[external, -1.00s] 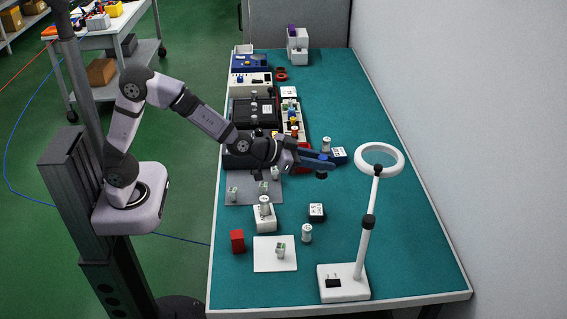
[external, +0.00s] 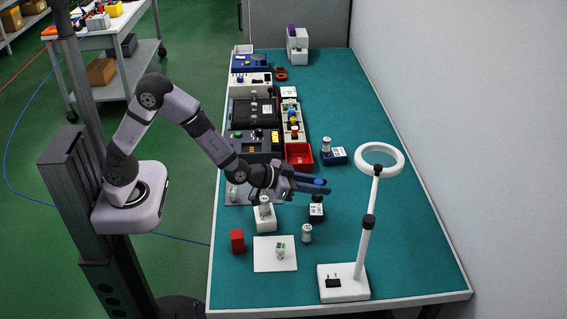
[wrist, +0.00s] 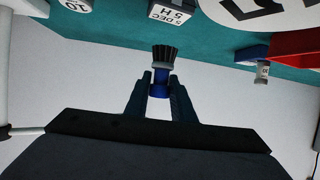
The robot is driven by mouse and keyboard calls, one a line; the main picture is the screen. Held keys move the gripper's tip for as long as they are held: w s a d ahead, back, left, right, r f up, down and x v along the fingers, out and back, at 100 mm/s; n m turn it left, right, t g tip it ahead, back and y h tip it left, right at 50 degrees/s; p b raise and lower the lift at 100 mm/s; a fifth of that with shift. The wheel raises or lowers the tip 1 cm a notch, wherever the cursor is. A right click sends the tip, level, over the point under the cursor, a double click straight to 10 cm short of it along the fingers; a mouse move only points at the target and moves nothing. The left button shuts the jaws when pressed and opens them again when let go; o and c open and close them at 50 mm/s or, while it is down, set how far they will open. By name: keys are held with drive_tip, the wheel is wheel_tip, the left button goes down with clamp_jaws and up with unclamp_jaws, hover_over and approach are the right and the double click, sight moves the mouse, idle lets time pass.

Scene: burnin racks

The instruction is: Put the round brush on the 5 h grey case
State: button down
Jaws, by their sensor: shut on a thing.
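My gripper (external: 318,187) is shut on the round brush (external: 320,181), above the teal bench. In the wrist view the brush (wrist: 162,70) has a blue body between the fingers and black bristles pointing away from the gripper. The 5 h grey case (wrist: 172,12) shows at the top of the wrist view, its label upside down and cut by the frame edge. In the external view a small dark case with a white label, which looks like the 5 h case (external: 316,212), stands just below the gripper in the picture. The brush is apart from it.
A white magnifier lamp (external: 343,283) stands at the front right. A blue case (external: 336,157) with a cylinder and a red bin (external: 299,154) lie farther back. A lone cylinder (external: 306,234), a white block (external: 265,219) and a red block (external: 237,241) are near the front.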

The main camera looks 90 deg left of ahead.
sight(318, 196)
drive_tip(key=shift+f, duration=2.05)
drive_tip(key=shift+f, duration=0.1)
drive_tip(key=shift+f, duration=0.15)
drive_tip(key=c, duration=1.5)
unclamp_jaws()
drive_tip(key=shift+r, duration=0.2)
drive_tip(key=shift+s+r, duration=0.1)
drive_tip(key=v, duration=1.2)
drive_tip(key=shift+b, duration=0.4)
